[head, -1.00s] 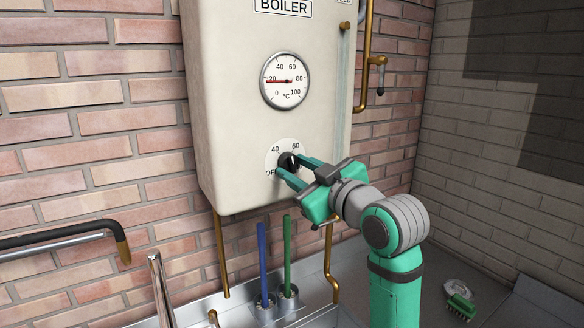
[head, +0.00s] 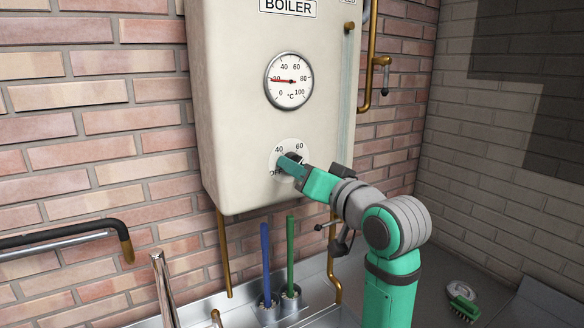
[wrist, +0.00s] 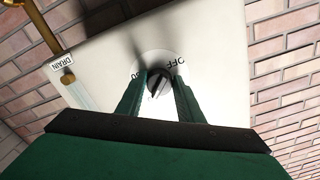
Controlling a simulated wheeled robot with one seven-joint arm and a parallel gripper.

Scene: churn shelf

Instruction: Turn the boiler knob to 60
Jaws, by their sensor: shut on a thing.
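The boiler knob (wrist: 158,82) is a dark round knob on a pale dial plate on the front of the white boiler (head: 235,120). My gripper (head: 288,164) reaches it from the right, and its green fingers hide most of it in the head view. In the wrist view the two fingers (wrist: 159,92) lie on either side of the knob, shut on it. The marks 40, 60 and part of OFF show around the dial in the head view. I cannot read exactly where the knob points. The round gauge (head: 289,81) above has its red needle near 20.
A blue-handled brush (head: 266,250) and a green-handled one (head: 290,250) stand upright below the boiler. Copper pipes (head: 224,255) run down beneath it. A black-sleeved spout (head: 70,238) is at lower left, and a green scrub brush (head: 464,306) lies at lower right.

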